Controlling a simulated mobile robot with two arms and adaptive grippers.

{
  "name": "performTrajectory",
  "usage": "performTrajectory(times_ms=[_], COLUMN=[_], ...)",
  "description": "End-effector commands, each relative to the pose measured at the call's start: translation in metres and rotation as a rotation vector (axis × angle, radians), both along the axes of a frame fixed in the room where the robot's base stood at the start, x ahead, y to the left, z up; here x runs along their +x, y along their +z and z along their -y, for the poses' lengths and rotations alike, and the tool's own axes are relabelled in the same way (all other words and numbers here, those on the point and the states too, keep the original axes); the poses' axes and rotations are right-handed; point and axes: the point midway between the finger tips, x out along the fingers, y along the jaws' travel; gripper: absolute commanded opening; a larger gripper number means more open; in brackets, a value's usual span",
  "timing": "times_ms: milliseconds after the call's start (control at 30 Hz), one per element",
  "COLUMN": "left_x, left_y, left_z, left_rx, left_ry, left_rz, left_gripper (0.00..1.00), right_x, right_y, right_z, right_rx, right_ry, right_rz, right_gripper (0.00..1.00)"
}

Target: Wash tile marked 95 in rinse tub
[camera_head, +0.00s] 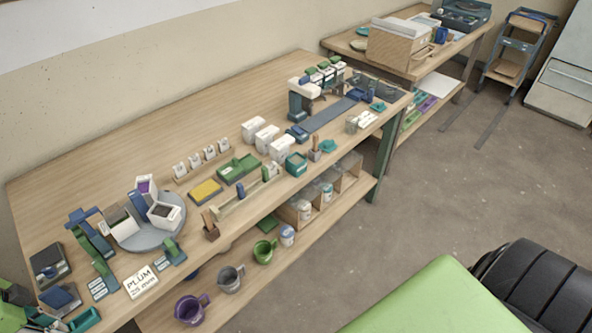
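No tile with a readable 95 shows. Several small pale upright pieces with dark marks (195,161) stand in a row at the back middle of the long wooden table (100,167); their marks are too small to read. A small teal open-topped tub (296,167) stands near the table's front edge; I cannot tell whether it is the rinse tub. Neither of my grippers is in view.
A round grey stand (172,238) holds white boxes at the left. A white "PLUM 25 mm" card (140,283) lies near the front edge. Purple (190,309), grey (230,279) and green (263,251) buckets are on the lower shelf.

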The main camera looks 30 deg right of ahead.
Motion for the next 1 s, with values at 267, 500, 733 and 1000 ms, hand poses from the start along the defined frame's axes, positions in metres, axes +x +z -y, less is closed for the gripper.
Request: performTrajectory(times_ms=[267, 500, 733, 1000], left_x=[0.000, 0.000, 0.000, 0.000], left_y=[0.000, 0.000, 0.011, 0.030], left_z=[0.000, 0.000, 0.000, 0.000], left_rx=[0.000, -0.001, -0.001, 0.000], left_ry=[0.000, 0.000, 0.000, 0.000], left_rz=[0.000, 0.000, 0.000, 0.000], left_gripper=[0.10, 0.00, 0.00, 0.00], right_x=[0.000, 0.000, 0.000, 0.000], right_y=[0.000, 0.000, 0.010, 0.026], right_z=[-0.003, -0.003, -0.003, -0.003], right_rx=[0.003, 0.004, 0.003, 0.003], right_ry=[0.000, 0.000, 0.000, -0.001], right_rz=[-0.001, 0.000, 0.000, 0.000], right_gripper=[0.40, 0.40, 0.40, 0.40])
